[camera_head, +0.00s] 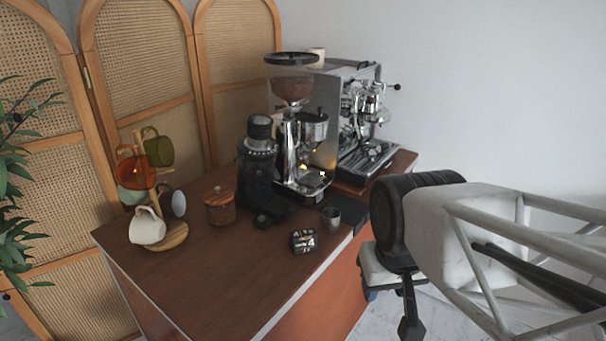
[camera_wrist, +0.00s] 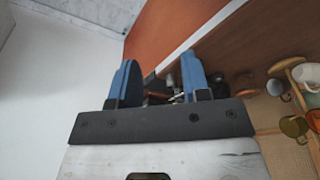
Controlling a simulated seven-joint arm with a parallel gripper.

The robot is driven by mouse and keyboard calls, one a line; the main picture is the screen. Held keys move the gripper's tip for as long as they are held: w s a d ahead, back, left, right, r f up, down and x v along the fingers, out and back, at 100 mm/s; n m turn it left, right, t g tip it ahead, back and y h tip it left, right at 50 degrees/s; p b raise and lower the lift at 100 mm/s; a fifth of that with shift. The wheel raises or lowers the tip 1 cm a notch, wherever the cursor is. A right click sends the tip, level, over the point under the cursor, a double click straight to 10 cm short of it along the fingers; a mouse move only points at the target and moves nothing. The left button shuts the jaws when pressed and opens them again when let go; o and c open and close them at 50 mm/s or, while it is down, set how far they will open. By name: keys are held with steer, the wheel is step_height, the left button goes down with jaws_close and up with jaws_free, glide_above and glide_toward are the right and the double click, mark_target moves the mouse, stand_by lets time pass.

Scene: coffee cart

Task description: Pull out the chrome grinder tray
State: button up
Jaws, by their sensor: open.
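The chrome grinder tray (camera_head: 303,188) sits at the foot of the chrome grinder (camera_head: 291,135) on the brown counter, in the head view. The grinder has a clear hopper of beans on top. My gripper (camera_wrist: 160,72) is open, with two blue fingers spread apart and nothing held. In the head view my gripper (camera_head: 370,292) is partly hidden by my arm, off the counter's right side and well apart from the tray. In the wrist view, small dark and metal items show between the fingers at the counter edge; I cannot tell whether the tray is among them.
The espresso machine (camera_head: 362,125) stands behind the grinder. A black grinder (camera_head: 258,165) stands to its left. A metal cup (camera_head: 331,217) and a small chrome item (camera_head: 303,240) are in front. A mug tree (camera_head: 172,236) with several mugs stands left.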

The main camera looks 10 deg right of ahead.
steer(key=shift+o, duration=0.5)
steer(key=w+a+f+m+g+y, duration=0.1)
steer(key=w+a+m+g+y, duration=0.15)
steer(key=w+m+y, duration=0.9)
steer(key=m+t+y, duration=0.4)
steer(key=m+t, duration=0.6)
steer(key=m, duration=0.3)
glide_toward(316, 178)
steer(key=shift+g, duration=0.25)
steer(key=s, duration=0.1)
steer(key=s+d+r, duration=0.1)
steer(key=s, duration=0.1)
steer(key=s+d+r, duration=0.1)
steer(key=shift+s+d, duration=0.15)
steer(key=shift+x, duration=3.95)
